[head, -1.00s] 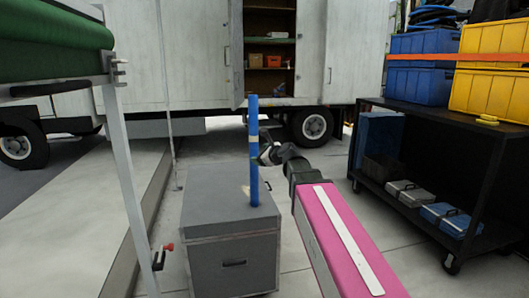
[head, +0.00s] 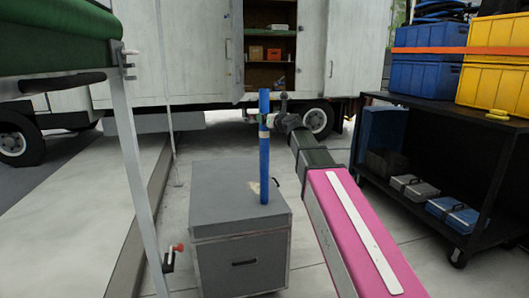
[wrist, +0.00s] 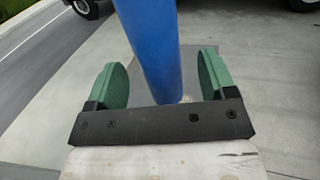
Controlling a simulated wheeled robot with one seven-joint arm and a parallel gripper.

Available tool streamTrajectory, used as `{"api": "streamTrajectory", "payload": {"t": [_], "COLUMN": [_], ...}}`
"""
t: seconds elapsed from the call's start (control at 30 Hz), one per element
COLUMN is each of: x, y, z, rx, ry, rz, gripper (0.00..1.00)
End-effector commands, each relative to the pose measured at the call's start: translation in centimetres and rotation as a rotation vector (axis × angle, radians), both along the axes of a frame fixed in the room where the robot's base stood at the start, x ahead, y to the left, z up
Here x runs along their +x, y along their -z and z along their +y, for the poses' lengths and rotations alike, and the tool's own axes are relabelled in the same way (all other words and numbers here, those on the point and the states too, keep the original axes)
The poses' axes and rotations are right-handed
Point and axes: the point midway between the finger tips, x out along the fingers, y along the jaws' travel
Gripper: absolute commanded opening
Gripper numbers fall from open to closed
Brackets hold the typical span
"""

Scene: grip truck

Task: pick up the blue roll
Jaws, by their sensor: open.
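The blue roll (head: 264,165) is a tall, thin blue cylinder standing upright on the lid of a grey case (head: 244,262). My gripper (head: 268,122) is at the upper part of the roll in the head view, beside a pale band on it. In the wrist view the roll (wrist: 152,40) stands between my two green finger pads (wrist: 163,80), with a visible gap on each side. My gripper is open, and the roll looks nearer the left pad. I cannot tell whether the roll touches the palm.
A black cart (head: 498,165) with yellow and blue crates stands at the right. A metal stand (head: 137,170) with a green top is at the left. A white truck (head: 185,60) with an open shelf compartment is behind. Paved floor is clear between case and cart.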

Motion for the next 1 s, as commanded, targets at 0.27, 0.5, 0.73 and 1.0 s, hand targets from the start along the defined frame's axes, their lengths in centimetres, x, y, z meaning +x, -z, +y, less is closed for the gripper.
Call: {"api": "streamTrajectory", "payload": {"t": [0.27,0.5,0.73,1.0], "x": [3.2,4.0,4.0,4.0], "y": [-0.3,-0.2,-0.2,-0.3], "z": [2.0,2.7,2.7,2.7], "rx": [-0.001,-0.001,-0.001,-0.001], "ry": [0.0,0.0,0.0,0.0], "rz": [0.0,-0.001,-0.001,-0.001], "gripper": [0.77,0.77,0.38,0.0]}}
